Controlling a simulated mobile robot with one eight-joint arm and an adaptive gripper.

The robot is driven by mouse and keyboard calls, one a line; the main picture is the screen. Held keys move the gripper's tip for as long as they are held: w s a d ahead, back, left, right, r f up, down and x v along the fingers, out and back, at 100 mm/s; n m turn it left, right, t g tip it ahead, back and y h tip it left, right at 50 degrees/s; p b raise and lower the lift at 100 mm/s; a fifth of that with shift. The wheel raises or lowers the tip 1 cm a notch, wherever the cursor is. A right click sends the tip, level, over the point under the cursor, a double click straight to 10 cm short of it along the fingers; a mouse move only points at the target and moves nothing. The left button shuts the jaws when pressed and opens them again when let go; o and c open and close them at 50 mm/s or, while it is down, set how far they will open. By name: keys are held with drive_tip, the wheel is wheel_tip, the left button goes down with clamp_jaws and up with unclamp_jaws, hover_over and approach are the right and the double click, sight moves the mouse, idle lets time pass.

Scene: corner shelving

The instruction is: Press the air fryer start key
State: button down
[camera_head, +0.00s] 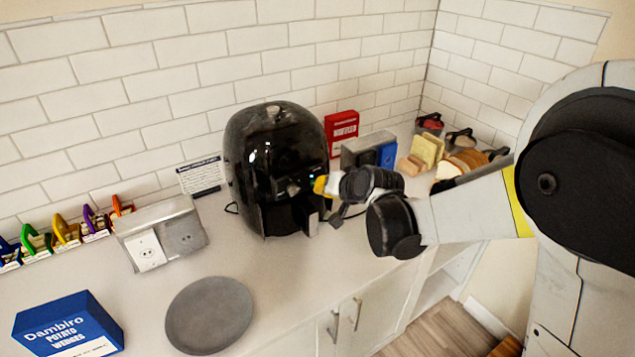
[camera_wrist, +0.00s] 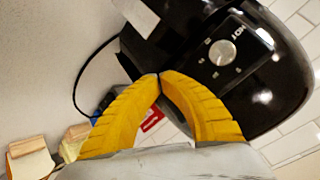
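The black air fryer (camera_head: 262,140) stands on the counter against the tiled wall. I cannot tell which mark is the start key. My gripper (camera_head: 320,185) is at the right front side of the fryer. In the wrist view the yellow fingers of my gripper (camera_wrist: 160,76) meet at the tips, with nothing between them. The tips appear beside the panel; I cannot tell whether they touch it.
A metal outlet box (camera_head: 160,235), a grey round plate (camera_head: 208,315) and a blue potato wedges box (camera_head: 68,325) are left of my arm. A red box (camera_head: 341,133), a toaster (camera_head: 368,150) and bread slices (camera_head: 460,163) stand behind my gripper. A black cord (camera_wrist: 82,82) curves beside the fryer.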

drive_tip(key=shift+w+a, duration=0.2)
drive_tip(key=shift+w, duration=0.05)
drive_tip(key=shift+s+d, duration=0.1)
idle(0.5)
drive_tip(key=shift+s+d, duration=0.35)
drive_tip(key=shift+s, duration=0.2)
drive_tip(key=shift+s+d, duration=0.75)
drive_tip(key=shift+s, duration=0.3)
drive_tip(key=shift+s+d, duration=0.7)
drive_tip(key=shift+s, duration=0.3)
